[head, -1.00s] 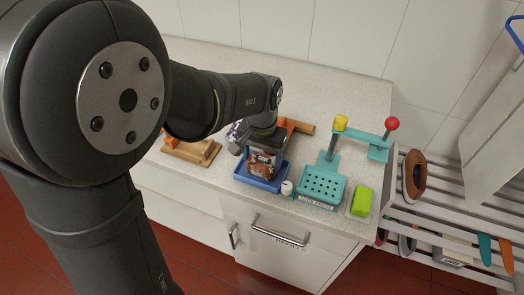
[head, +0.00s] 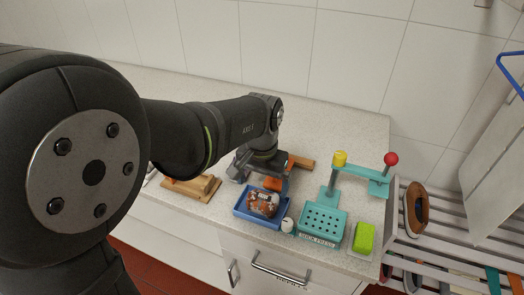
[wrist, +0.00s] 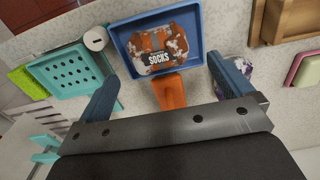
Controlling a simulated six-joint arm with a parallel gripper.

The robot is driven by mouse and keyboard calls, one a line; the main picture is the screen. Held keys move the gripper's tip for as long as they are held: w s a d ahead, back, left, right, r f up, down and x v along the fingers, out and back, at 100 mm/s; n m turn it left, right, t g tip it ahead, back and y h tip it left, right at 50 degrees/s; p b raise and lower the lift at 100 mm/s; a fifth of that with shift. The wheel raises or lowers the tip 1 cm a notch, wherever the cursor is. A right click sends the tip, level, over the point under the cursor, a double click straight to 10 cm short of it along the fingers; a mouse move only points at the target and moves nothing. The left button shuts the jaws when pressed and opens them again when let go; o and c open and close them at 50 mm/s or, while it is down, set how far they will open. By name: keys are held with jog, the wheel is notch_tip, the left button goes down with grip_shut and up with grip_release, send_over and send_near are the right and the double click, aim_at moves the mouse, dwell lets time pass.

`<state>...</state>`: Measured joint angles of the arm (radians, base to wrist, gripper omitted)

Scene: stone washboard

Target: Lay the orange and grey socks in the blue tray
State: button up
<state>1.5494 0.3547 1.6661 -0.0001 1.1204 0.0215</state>
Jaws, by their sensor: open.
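The sock pack (head: 263,203), orange and grey with dark print, lies in the blue tray (head: 240,213). In the wrist view the pack (wrist: 157,48) reads SOCKS and sits inside the walls of the tray (wrist: 195,62). My gripper (head: 262,172) is just behind the tray in the head view. In the wrist view its blue-grey fingers (wrist: 165,68) are wide apart with the pack beyond them, not gripped. An orange piece (wrist: 170,92) shows between the fingers; what it belongs to is unclear.
A teal press (head: 322,222) with a yellow knob and red ball stands right of the tray. A small white jar (head: 287,225) is between them. A green sponge (head: 363,238) lies farther right. A wooden piece (head: 192,186) is left.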

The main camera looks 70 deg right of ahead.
aim_at(262, 197)
notch_tip(262, 197, up, 13)
dwell(0.3)
notch_tip(262, 197, down, 17)
jog(key=shift+r, duration=0.7)
dwell(0.4)
